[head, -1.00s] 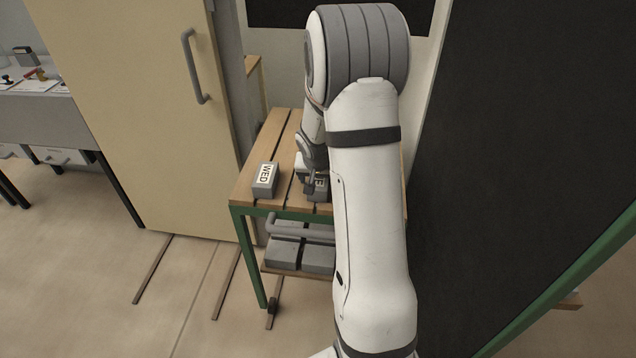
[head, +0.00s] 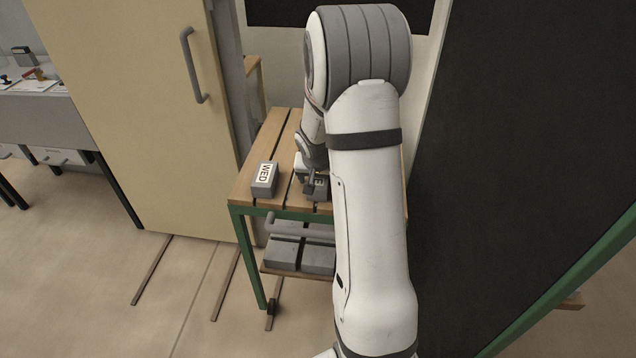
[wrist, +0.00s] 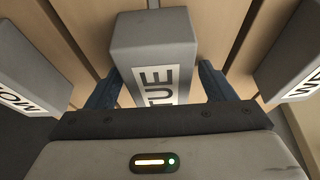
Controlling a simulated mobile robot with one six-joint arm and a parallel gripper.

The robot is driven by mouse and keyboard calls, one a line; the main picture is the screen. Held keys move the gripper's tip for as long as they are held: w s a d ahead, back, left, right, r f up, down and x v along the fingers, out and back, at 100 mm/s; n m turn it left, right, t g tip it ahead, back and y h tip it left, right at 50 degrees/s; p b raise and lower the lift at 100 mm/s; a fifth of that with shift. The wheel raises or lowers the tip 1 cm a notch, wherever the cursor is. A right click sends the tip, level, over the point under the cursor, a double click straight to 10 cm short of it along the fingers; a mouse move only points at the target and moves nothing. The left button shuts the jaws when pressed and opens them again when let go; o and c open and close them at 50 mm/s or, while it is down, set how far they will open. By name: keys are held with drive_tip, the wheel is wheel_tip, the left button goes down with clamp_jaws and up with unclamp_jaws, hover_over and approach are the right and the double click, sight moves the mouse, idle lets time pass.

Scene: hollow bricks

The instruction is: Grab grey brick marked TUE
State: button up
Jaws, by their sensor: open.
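The grey brick marked TUE (wrist: 152,45) lies on the slatted wooden table in the wrist view, its white label partly hidden by my gripper body. My gripper (wrist: 160,88) is open, with one finger on each side of this brick; a small gap shows on the right, and I cannot tell whether the left finger touches. In the head view the brick (head: 319,190) shows only in part, behind my arm and gripper (head: 310,182).
A grey brick marked WED (head: 264,179) stands to the left on the table (head: 245,187). In the wrist view, a brick marked MON (wrist: 32,75) is at left and the WED brick (wrist: 290,60) at right. More grey bricks (head: 283,252) lie on the lower shelf.

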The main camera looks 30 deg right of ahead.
drive_tip(key=shift+c, duration=0.3)
drive_tip(key=c, duration=1.4)
